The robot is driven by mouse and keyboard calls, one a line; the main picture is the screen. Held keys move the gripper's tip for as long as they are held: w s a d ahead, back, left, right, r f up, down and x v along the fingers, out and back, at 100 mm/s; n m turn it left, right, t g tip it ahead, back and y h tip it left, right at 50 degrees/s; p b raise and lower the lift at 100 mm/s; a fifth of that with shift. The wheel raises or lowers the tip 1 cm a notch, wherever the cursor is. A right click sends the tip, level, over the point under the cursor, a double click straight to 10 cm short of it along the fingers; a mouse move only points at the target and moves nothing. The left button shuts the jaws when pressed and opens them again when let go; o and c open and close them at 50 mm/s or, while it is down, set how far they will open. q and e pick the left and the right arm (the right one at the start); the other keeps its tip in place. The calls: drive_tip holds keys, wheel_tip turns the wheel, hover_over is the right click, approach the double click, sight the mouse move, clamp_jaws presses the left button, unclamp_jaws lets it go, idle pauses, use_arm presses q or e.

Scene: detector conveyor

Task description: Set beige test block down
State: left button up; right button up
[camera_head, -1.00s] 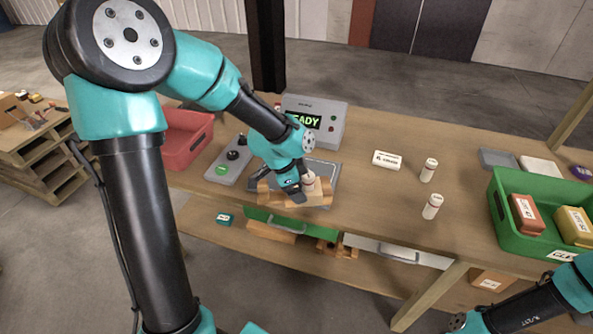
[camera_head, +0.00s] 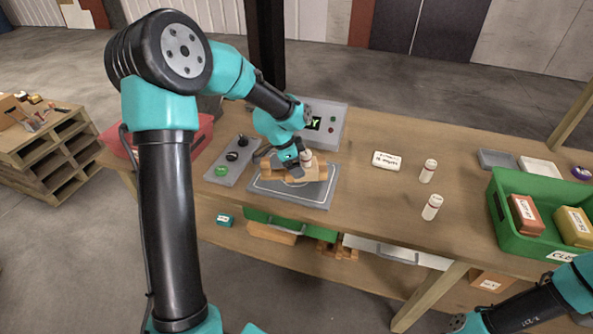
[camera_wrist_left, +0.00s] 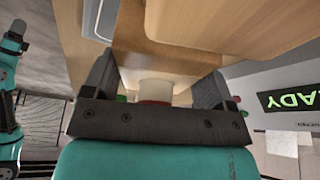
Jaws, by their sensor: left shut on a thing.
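The beige test block (camera_head: 315,173) is a wood-coloured piece with a small pale, red-banded knob on top. It is over the grey plate (camera_head: 325,197) in front of the display box. My left gripper (camera_head: 296,161) comes down from behind and is shut on the knob. In the left wrist view the pale knob (camera_wrist_left: 156,90) sits between the two dark fingers, with beige surface beyond it. Part of the block is hidden by the gripper. I cannot tell whether its underside touches the plate. My right arm shows only as links at the lower right.
A control panel (camera_head: 232,158) and a red bin (camera_head: 203,137) lie left of the plate. The display box (camera_head: 330,125) stands behind. A white labelled block (camera_head: 387,160) and two white bottles (camera_head: 428,171) (camera_head: 432,207) are to the right, before a green crate (camera_head: 515,243). Bare tabletop lies between.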

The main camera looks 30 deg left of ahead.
use_arm(q)
drive_tip(key=shift+w+a+f, duration=0.1)
drive_tip(key=shift+w+f, duration=0.1)
drive_tip(key=shift+f, duration=1.6)
drive_tip(key=shift+f, duration=0.15)
drive_tip(key=o, duration=1)
drive_tip(key=v, duration=1.2)
